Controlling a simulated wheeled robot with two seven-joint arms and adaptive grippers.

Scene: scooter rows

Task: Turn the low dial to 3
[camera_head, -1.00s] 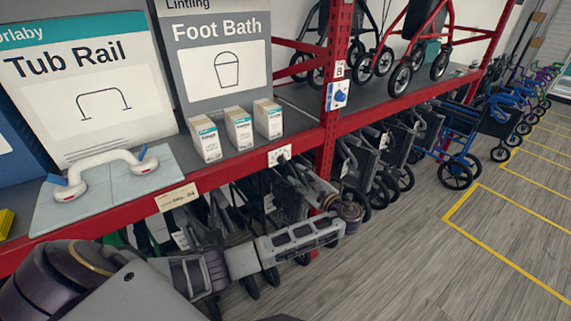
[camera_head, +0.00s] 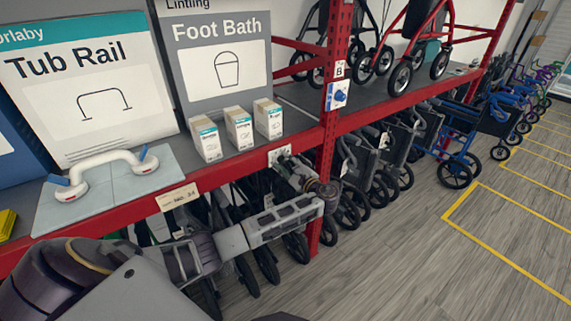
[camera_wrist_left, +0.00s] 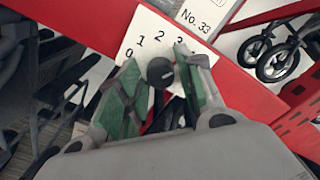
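The low dial's white plate (camera_head: 279,155) is on the front of the red shelf beam, left of the post, in the head view. In the left wrist view the plate (camera_wrist_left: 136,38) shows the numbers 0, 1, 2 and part of 3. The dial's round dark knob (camera_wrist_left: 160,72) sits below the 2; where it points is unclear. My left gripper (camera_head: 284,161) is at the plate. In the wrist view its green-padded fingers (camera_wrist_left: 157,76) stand apart on either side of the knob, with small gaps showing. My right gripper is not in view.
A blue dial (camera_head: 338,96) is higher on the red post (camera_head: 333,60). White boxes (camera_head: 238,128) and a tub rail (camera_head: 106,170) sit on the shelf above the beam. Folded walkers and wheels (camera_head: 355,190) crowd underneath.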

